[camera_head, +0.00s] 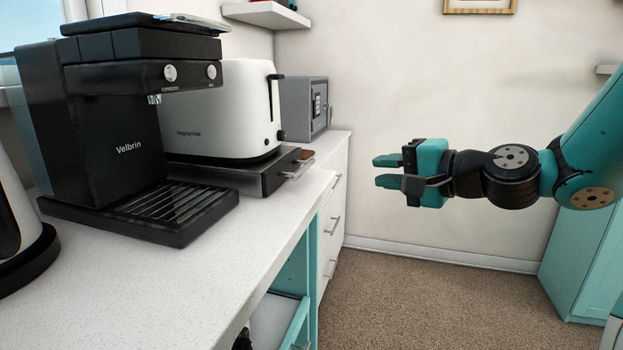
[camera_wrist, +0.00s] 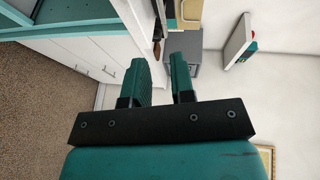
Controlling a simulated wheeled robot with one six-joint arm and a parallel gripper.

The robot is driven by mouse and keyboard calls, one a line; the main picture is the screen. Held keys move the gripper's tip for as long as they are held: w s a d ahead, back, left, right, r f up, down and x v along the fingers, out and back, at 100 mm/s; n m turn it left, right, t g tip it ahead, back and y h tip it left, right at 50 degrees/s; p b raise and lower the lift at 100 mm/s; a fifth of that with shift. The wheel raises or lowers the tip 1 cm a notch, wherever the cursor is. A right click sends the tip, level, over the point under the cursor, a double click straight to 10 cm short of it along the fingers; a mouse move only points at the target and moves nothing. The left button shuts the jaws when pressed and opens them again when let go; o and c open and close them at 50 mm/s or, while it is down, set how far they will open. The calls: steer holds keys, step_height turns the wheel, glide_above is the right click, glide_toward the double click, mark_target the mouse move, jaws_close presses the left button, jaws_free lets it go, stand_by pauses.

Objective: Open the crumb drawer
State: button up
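The crumb drawer (camera_head: 262,183) is a low dark unit under the white toaster (camera_head: 222,112), on the counter in the head view. Its silver bar handle (camera_head: 298,169) is at the right end, facing the aisle, with a small brown patch beside it. The drawer looks shut. My gripper (camera_head: 380,171) is in the air right of the handle, beyond the counter edge, its fingers pointing left. The fingers are apart with nothing between them. The open fingers also show in the wrist view (camera_wrist: 161,83); the drawer is hard to make out there.
A black coffee machine (camera_head: 120,130) stands nearer on the counter (camera_head: 140,280). A grey safe (camera_head: 303,108) is behind the toaster. White drawers (camera_head: 332,218) with bar handles are below the counter. A teal-edged lower drawer (camera_head: 285,318) stands out nearby. The floor (camera_head: 430,300) is clear.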

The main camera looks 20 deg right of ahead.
mark_target(308, 168)
steer(key=p+x, duration=1.2)
steer(key=x, duration=0.4)
steer(key=shift+w+a+f+p, duration=0.15)
steer(key=shift+a+p, duration=0.05)
steer(key=shift+p, duration=0.15)
jaws_close()
